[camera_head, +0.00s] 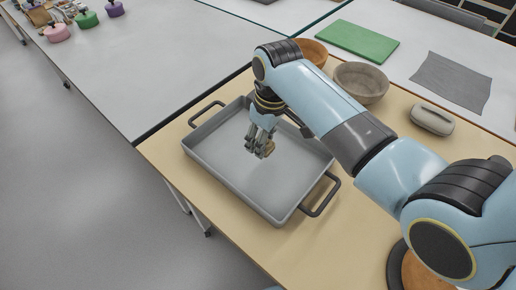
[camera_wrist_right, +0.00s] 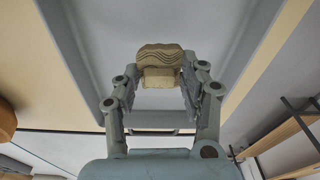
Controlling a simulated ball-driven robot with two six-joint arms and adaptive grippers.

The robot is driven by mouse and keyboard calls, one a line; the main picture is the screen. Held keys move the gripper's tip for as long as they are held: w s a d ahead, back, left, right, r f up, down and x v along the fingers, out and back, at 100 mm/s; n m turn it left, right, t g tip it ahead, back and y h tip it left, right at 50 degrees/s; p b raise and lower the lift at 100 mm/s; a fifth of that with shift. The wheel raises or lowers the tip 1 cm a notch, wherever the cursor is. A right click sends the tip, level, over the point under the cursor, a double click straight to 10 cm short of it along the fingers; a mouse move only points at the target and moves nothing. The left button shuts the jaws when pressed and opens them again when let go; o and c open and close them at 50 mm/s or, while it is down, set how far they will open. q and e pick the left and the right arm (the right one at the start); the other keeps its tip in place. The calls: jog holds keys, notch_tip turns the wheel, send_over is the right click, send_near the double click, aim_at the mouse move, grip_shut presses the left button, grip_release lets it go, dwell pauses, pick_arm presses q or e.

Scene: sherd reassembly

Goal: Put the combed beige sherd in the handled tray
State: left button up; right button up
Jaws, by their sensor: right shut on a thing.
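The grey handled tray (camera_head: 215,167) sits on the wooden table with a dark handle at each end. My right gripper (camera_head: 262,151) is over the inside of the tray and points down. It is shut on the combed beige sherd (camera_head: 269,149), which shows only as a small piece at the fingertips in the head view. In the right wrist view the sherd (camera_wrist_right: 160,56) has wavy combed lines on its upper part and sits between the fingertips of the right gripper (camera_wrist_right: 160,80). I cannot tell whether the sherd touches the tray floor. My left gripper is not in view.
A grey-brown bowl (camera_head: 361,82) and an orange-brown bowl (camera_head: 314,52) stand behind my right arm. A grey rounded case (camera_head: 431,119) lies to the right. A green board (camera_head: 357,41) and a dark grey cloth (camera_head: 450,82) lie on the far white table. The tray's floor looks otherwise empty.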

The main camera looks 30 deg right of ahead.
jog(key=shift+w+a+f, duration=0.25)
jog(key=shift+w+f, duration=0.3)
jog(key=shift+w, duration=0.2)
notch_tip(320, 180, down, 3)
jog(key=shift+f+b, duration=0.2)
jog(key=shift+b, duration=0.15)
jog(key=shift+f, duration=0.25)
jog(key=shift+f, duration=0.1)
jog(key=o, duration=1.2)
jog(key=shift+c, duration=0.2)
